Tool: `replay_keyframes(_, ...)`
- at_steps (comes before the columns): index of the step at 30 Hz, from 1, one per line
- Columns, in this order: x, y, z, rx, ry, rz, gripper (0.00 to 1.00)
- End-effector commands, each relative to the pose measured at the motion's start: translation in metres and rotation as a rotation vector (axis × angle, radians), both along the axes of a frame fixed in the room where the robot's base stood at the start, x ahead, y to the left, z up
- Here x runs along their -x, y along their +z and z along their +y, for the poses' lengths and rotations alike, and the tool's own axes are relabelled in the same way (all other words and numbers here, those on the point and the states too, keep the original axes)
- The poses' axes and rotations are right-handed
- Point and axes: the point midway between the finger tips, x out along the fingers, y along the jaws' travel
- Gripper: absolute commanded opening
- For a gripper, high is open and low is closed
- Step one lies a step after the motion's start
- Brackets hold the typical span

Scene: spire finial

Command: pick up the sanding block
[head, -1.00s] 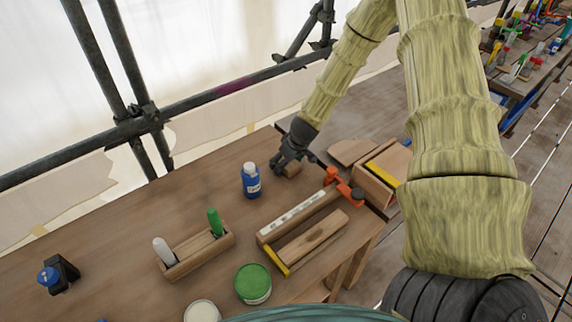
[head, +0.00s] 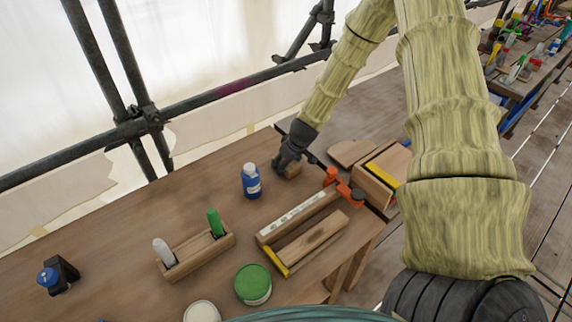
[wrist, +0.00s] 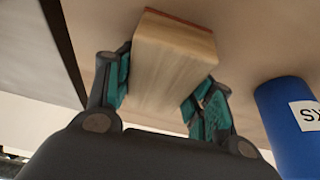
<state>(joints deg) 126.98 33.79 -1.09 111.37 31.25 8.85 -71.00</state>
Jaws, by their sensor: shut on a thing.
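The sanding block (wrist: 170,65) is a pale wooden block with a reddish layer along its far edge in the wrist view. My gripper (wrist: 162,98) is shut on it, with one teal-padded finger on each side. In the head view my gripper (head: 284,168) is low over the bench near its back edge. The block (head: 293,170) shows only in part there, mostly hidden by the fingers. I cannot tell whether it still touches the bench top.
A blue bottle (head: 251,181) stands close to the left of my gripper. An orange clamp (head: 344,184), a long level (head: 297,215) and wooden pieces lie to the right and front. A wooden caddy (head: 196,256) and a green-lidded tin (head: 253,284) stand at the front left.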

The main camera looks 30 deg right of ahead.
Motion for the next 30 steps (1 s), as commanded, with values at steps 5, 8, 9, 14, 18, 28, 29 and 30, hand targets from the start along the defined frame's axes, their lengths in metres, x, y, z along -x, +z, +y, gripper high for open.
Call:
replay_keyframes(5,0.001,0.002,0.000,-0.002,-0.001,0.001,0.27)
replay_keyframes(8,0.000,0.007,0.000,0.000,-0.001,0.000,0.27)
replay_keyframes(9,0.000,0.010,0.000,0.001,0.002,-0.001,0.27)
replay_keyframes(14,0.000,0.029,0.000,0.002,0.002,-0.001,0.27)
replay_keyframes(18,-0.001,0.051,0.000,0.003,0.003,-0.002,0.27)
replay_keyframes(28,0.000,0.092,0.000,0.001,0.001,-0.002,0.27)
replay_keyframes(29,0.000,0.094,0.000,0.001,0.002,-0.001,0.27)
replay_keyframes(30,0.000,0.096,0.000,0.001,0.002,0.000,0.27)
